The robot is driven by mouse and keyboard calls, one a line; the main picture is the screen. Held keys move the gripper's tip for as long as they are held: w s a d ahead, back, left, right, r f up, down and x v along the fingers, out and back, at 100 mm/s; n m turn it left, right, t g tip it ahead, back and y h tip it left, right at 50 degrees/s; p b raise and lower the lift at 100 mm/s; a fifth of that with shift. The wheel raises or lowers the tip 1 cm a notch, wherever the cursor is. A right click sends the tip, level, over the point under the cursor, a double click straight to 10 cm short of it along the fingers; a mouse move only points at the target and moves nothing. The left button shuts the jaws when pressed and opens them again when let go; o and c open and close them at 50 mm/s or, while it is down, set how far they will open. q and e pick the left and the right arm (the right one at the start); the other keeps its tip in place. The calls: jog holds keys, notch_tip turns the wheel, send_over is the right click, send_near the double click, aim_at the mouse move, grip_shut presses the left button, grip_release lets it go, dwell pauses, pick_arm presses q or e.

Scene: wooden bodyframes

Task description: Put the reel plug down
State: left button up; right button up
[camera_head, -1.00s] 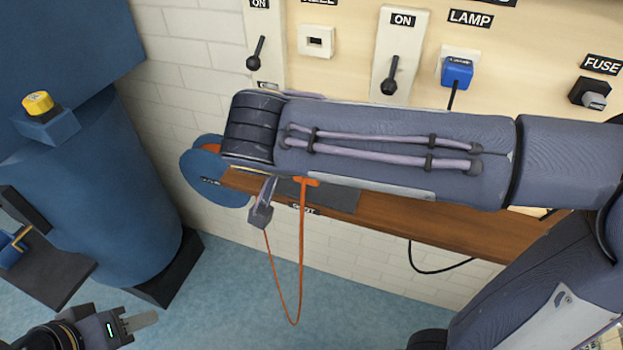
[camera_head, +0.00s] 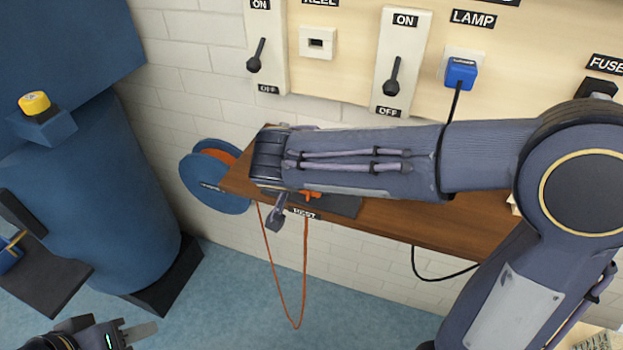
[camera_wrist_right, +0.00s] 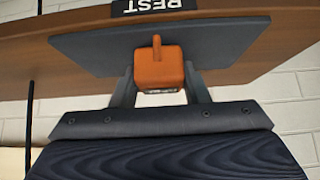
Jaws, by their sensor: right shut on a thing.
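The orange reel plug (camera_wrist_right: 158,70) is between the fingers of my right gripper (camera_wrist_right: 160,80), which is shut on it. In the wrist view it overlaps the dark grey rest pad (camera_wrist_right: 90,55); I cannot tell whether they touch. In the head view the plug (camera_head: 311,195) shows partly below my right arm, over the pad (camera_head: 342,206) marked REST. Its orange cord (camera_head: 304,265) hangs in a loop below the shelf. My right gripper (camera_head: 275,213) is mostly hidden by the wrist there. My left gripper (camera_head: 135,330) is at the lower left, away from the plug.
The wooden shelf (camera_head: 445,222) runs along the white brick wall. The blue cord reel (camera_head: 205,190) is at its left end. Above are the REEL socket (camera_head: 318,43), two switch levers and a blue lamp plug (camera_head: 460,73). A large blue cylinder (camera_head: 90,190) stands at left.

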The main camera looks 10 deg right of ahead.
jog(key=shift+f, duration=0.15)
jog(key=o, duration=1.1)
